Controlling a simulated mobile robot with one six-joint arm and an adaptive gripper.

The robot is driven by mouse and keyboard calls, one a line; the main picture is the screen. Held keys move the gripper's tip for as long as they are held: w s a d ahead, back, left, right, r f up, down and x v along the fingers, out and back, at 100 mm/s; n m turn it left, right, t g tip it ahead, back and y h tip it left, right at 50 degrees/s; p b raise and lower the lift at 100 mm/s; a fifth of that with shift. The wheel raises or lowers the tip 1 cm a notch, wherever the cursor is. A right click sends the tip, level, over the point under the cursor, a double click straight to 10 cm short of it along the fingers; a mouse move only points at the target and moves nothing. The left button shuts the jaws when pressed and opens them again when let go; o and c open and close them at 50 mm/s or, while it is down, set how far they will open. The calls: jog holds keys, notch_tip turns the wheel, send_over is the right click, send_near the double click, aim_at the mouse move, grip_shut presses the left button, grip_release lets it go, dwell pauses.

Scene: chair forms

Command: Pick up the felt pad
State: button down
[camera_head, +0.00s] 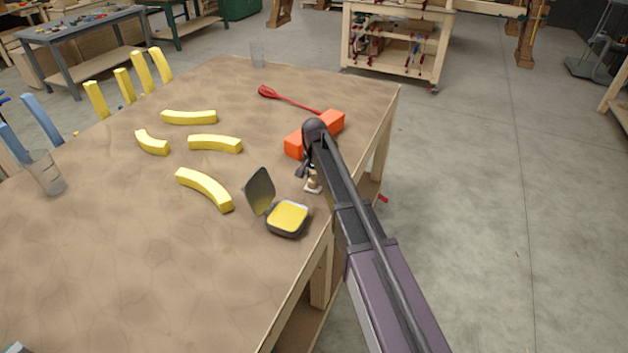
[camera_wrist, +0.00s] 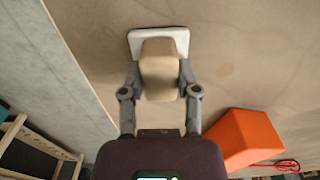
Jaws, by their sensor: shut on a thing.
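The felt pad (camera_wrist: 160,34) shows in the wrist view as a white, round-cornered base under a tan block. In the head view it is a small tan and white piece (camera_head: 313,186) near the table's right edge, partly hidden by my arm. My gripper (camera_wrist: 160,78) is shut on the tan block, one finger on each side. The white base sticks out beyond the fingertips. In the head view my gripper (camera_head: 308,172) points down at the tabletop. I cannot tell whether the base touches the table.
An orange block (camera_head: 331,122) lies just behind my gripper, with a red spoon-like tool (camera_head: 290,99) beyond. An open tin (camera_head: 288,218) with yellow contents stands in front. Several yellow curved pieces (camera_head: 204,189) lie left on the table (camera_head: 130,265). Glasses (camera_head: 45,173) stand near the edges.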

aim_at(314, 177)
jog(key=shift+r+p, duration=4.85)
jog(key=shift+r, duration=0.1)
jog(key=c, duration=0.9)
grip_release()
jog(key=shift+c, duration=0.2)
jog(key=c, duration=0.4)
